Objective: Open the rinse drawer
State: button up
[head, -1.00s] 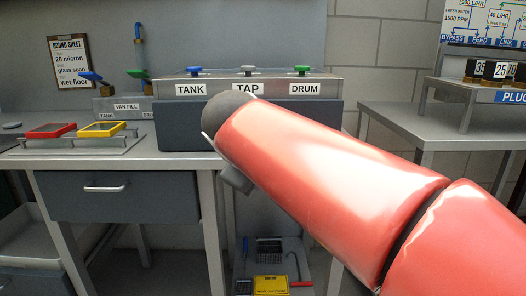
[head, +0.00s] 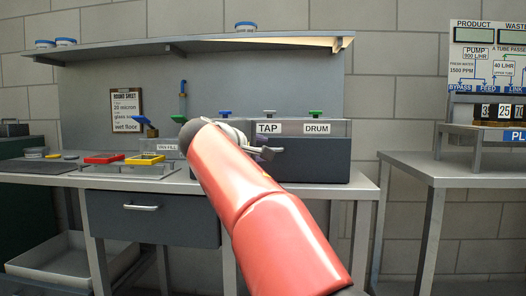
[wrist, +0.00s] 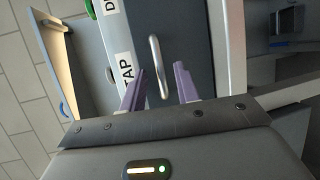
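A dark blue-grey drawer front (head: 315,160) sits under the TAP and DRUM labels of the bench-top unit. The wrist view shows this front (wrist: 185,30) with a pale metal bar handle (wrist: 154,52). My gripper (wrist: 161,70) is open, with one purple finger on each side of the handle's near end. No contact with the handle is clear. In the head view my gripper (head: 267,153) is partly hidden by my red arm, which also hides the TANK side. A second dark drawer (head: 170,222) with a bar handle is shut under the bench. Neither drawer shows a rinse label.
Blue, grey and green knobs (head: 270,113) stand on top of the unit. Red and yellow trays (head: 145,159) lie on the bench to the left. A shelf (head: 200,43) runs above. Another bench (head: 450,172) stands at right, beyond a floor gap.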

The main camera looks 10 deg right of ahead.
jog(key=shift+x, duration=0.75)
grip_shut()
